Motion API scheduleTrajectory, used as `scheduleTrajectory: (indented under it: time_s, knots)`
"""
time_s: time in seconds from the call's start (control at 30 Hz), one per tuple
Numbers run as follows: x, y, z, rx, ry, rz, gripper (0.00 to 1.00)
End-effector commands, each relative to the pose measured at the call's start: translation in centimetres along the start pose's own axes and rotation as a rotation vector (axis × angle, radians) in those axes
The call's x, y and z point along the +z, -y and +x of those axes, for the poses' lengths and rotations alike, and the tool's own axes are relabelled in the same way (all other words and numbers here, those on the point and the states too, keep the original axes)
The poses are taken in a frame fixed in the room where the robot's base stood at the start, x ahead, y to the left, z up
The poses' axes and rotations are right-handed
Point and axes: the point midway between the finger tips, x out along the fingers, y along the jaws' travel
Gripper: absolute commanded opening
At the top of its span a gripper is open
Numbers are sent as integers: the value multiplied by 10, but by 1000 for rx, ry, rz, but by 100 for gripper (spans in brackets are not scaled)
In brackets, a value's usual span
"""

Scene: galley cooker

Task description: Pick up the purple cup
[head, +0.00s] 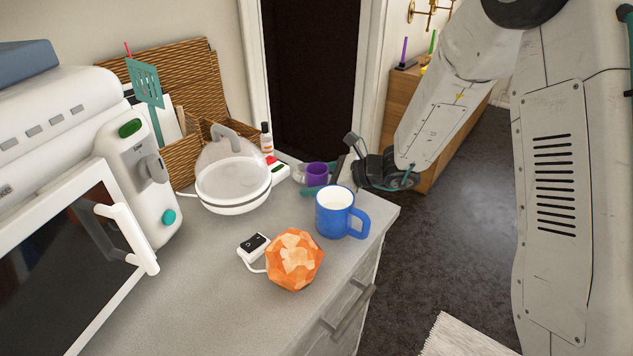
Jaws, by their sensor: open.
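The purple cup (316,174) stands near the far right end of the grey counter, behind the blue mug. A teal item and a clear glass-like item sit close beside it, partly hiding its outline. My gripper (348,154) is at the counter's right edge, a little to the right of the cup. Its jaws are open and appear empty, pointing left towards the cup. I cannot tell whether a finger touches the cup.
The blue mug (337,212) stands in front of the cup. An orange faceted object (294,259), a white lidded cooker (233,185), a small bottle (266,138) and a white oven (75,230) share the counter. A wooden cabinet (403,95) stands behind my arm.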

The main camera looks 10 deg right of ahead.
Motion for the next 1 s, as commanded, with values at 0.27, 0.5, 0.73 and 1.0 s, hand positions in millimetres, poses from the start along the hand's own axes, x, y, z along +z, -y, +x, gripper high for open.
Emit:
scheduleTrajectory:
  time_s: [0.27, 0.5, 0.73, 1.0]
  knots:
    - [1, 0, 16, 0, 1, -1, 71]
    - [0, 0, 16, 0, 1, -1, 21]
    - [1, 0, 16, 0, 1, -2, 21]
    - [28, 2, 5, -2, 3, -7, 21]
